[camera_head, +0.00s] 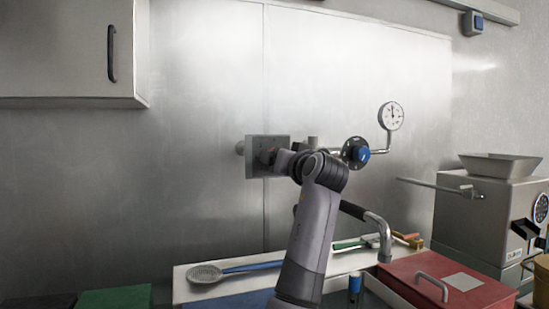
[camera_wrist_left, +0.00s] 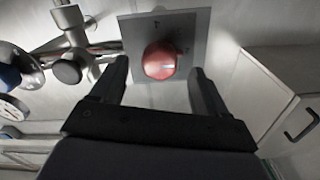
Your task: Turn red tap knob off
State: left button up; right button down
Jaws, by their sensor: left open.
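The red tap knob (camera_wrist_left: 160,60) sits on a square grey metal plate (camera_wrist_left: 196,26) on the wall. In the wrist view the knob lies between the two fingers of my left gripper (camera_wrist_left: 160,70), with a visible gap on each side. The gripper is open, and I cannot tell how deep the fingertips reach around the knob. In the head view the plate (camera_head: 253,168) is on the steel wall panel, and my left arm reaches up to it. There my wrist mostly hides the knob and the fingers. My right gripper is not in view.
Right of the plate, a pipe carries a black valve wheel with a blue centre (camera_head: 362,154) and a pressure gauge (camera_head: 391,116). A wall cabinet (camera_head: 70,50) hangs upper left. Below are a strainer (camera_head: 205,273), a red box (camera_head: 450,283) and a steel grinder (camera_head: 480,215).

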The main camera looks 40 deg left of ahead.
pick_arm(q)
jog(key=p+x, duration=0.1)
jog(key=x, duration=0.4)
jog(key=c, duration=1)
jog(key=shift+o, duration=0.2)
